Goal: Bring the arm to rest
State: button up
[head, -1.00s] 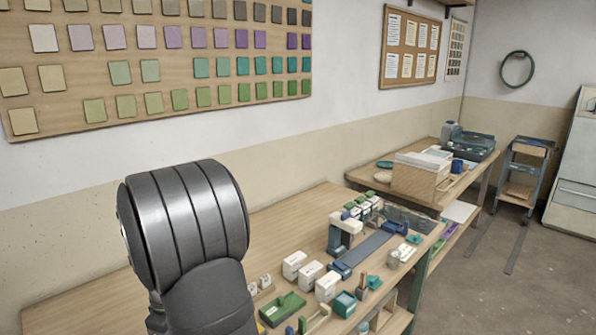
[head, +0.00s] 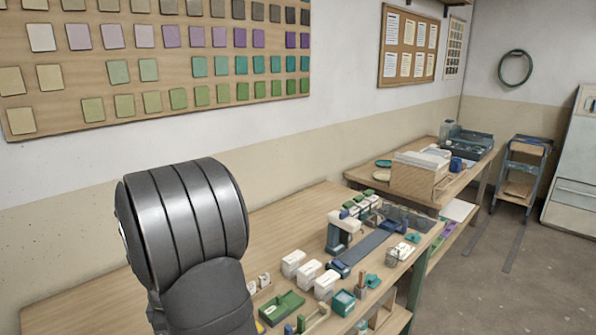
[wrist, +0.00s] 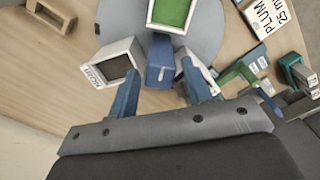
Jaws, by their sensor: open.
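My gripper (wrist: 159,70) shows in the wrist view with its two blue fingers spread apart. A blue block-like object (wrist: 160,62) shows between the fingers; the view does not show whether they touch it. A white bucket with a dark inside (wrist: 118,66) is beside the left finger. A white bucket with green inside (wrist: 173,12) is beyond the fingers at the top. Both overlap a grey round disc (wrist: 207,35) in the picture. In the head view my dark arm fills the lower left, and my gripper is not visible there.
The wooden bench (head: 285,225) holds several white boxes, a green tray (head: 282,307) and a blue-grey strip (head: 366,247). A white PLUM box (wrist: 268,18) is at upper right in the wrist view. A wooden frame (wrist: 52,14) is at upper left. Bare bench lies along the wall.

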jog(key=m, duration=0.4)
jog(key=shift+m, duration=0.7)
notch_tip(320, 180, up, 7)
jog(key=shift+r, duration=0.15)
notch_tip(320, 180, down, 8)
jog(key=shift+r, duration=0.25)
jog(key=n, duration=0.5)
jog(key=shift+r+n, duration=0.1)
jog(key=shift+n, duration=0.2)
jog(key=n, duration=1.8)
jog(key=shift+r, duration=0.25)
